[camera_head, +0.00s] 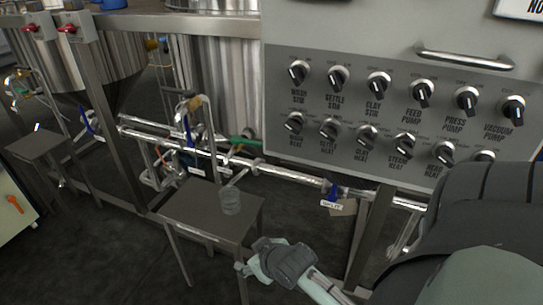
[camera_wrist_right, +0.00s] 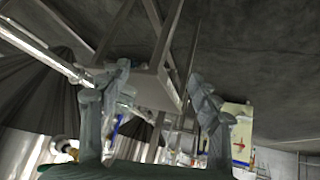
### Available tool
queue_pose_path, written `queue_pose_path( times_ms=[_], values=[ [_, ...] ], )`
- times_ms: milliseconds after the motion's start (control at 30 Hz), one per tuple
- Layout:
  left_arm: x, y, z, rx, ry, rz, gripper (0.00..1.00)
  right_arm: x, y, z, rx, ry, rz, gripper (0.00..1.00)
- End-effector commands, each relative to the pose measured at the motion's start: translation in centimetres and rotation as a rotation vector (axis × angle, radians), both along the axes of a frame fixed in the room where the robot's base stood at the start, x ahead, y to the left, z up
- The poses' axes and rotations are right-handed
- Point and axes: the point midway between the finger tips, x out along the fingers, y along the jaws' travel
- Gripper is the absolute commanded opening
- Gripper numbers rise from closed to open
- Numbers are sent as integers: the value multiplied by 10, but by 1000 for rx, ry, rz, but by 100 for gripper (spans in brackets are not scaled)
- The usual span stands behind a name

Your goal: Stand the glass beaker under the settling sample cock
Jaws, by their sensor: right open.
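The glass beaker (camera_head: 231,201) is a clear grey cylinder, upright on a small dark stand (camera_head: 190,208) in the head view. A thin sample pipe (camera_head: 238,176) ends just above it, near the beaker's mouth; exact alignment is hard to tell. My right gripper (camera_head: 252,264) is in front of and below the stand's top, apart from the beaker. In the right wrist view the right gripper (camera_wrist_right: 162,82) has its fingers spread and nothing held, with the stand's frame beyond them. The beaker cannot be made out there. My left gripper is not in view.
A grey control panel (camera_head: 390,130) with several knobs stands at the right. Horizontal pipes (camera_head: 295,175) run behind the stand. Another stand (camera_head: 35,144) is at the left, near a white cabinet (camera_head: 12,215). Dark floor (camera_head: 90,255) is open at the lower left.

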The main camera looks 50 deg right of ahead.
Motion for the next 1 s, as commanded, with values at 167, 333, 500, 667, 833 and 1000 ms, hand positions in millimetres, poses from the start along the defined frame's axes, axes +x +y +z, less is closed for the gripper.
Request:
queue_pose_path(
  times_ms=[167,333,500,667,833,1000],
  values=[
    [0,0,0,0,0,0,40,-73,21,-8,-51,299,92,63],
    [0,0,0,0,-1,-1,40,-100,26,-8,-69,405,118,63],
    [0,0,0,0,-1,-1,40,-101,26,-8,-69,408,117,63],
    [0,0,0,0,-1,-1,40,-101,26,-8,-68,407,117,63],
    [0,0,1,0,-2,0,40,-100,26,-8,-67,407,116,63],
    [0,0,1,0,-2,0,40,-100,26,-8,-67,406,116,63]
  ],
)
